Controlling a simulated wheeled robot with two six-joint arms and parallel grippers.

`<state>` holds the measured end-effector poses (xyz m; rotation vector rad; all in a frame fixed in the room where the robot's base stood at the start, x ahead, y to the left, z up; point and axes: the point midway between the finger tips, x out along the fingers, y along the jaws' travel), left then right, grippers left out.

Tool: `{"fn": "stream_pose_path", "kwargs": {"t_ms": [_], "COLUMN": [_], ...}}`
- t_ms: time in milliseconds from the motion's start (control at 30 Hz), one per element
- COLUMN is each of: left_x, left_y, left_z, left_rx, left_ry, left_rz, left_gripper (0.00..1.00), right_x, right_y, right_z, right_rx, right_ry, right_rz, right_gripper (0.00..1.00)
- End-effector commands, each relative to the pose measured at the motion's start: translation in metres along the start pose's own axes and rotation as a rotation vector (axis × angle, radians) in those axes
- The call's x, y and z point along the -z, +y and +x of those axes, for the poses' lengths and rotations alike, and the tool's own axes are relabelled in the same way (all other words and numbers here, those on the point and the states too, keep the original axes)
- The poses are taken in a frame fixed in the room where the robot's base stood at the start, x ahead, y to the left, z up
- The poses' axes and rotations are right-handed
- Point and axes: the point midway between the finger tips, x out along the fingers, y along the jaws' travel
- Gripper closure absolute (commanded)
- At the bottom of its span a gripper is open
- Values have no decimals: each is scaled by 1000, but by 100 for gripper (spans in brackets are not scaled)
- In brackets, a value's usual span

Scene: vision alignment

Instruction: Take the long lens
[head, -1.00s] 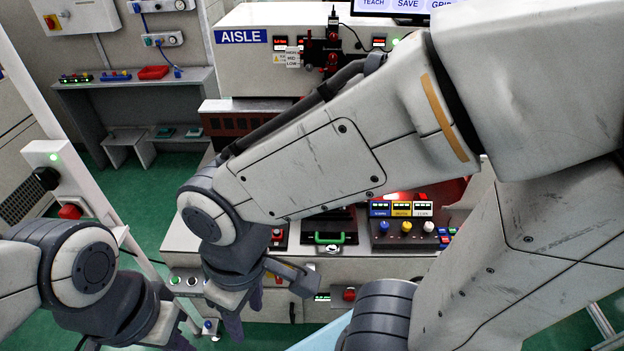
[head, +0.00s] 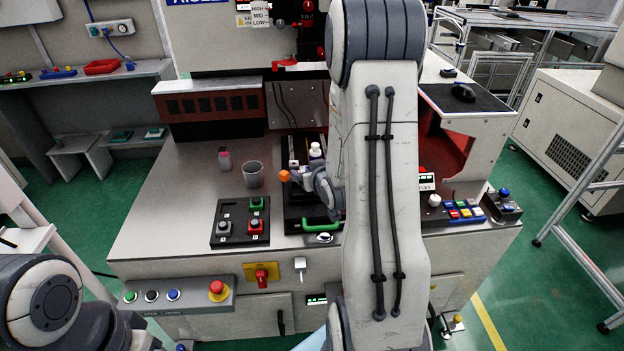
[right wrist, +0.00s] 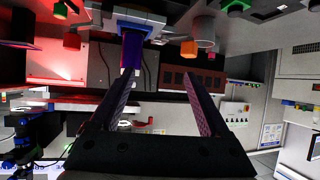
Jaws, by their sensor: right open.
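I cannot tell for certain which thing is the long lens. A white upright piece with a dark band (head: 315,152) stands on the dark fixture at the middle of the bench. A blue-purple piece (right wrist: 132,50) with a pale end shows near the left fingertip; contact cannot be told. A small orange block (head: 284,176) is close to the gripper. My left gripper is out of view.
A green handle (head: 322,226) is at the fixture's front. The bench's left part is clear.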

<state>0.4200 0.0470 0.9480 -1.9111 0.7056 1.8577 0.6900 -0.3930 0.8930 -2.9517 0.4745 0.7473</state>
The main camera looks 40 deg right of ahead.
Motion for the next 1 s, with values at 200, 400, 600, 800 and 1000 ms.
{"fn": "stream_pose_path", "kwargs": {"t_ms": [200, 400, 600, 800, 1000], "left_x": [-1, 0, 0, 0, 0], "left_y": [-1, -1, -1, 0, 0], "left_z": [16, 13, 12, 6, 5], "left_rx": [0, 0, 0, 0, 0], "left_ry": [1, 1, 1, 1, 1], "left_rz": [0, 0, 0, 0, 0], "left_gripper": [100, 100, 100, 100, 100], "right_x": [-13, -8, -7, -4, -2], "right_y": [43, 47, 48, 51, 52], "right_z": [13, 43, 60, 86, 108], "right_rx": [-61, -63, -63, -63, -63], "right_ry": [95, 101, 99, 98, 99], "right_rz": [48, 49, 49, 49, 49], "right_gripper": [20, 20, 20, 20, 20]}}
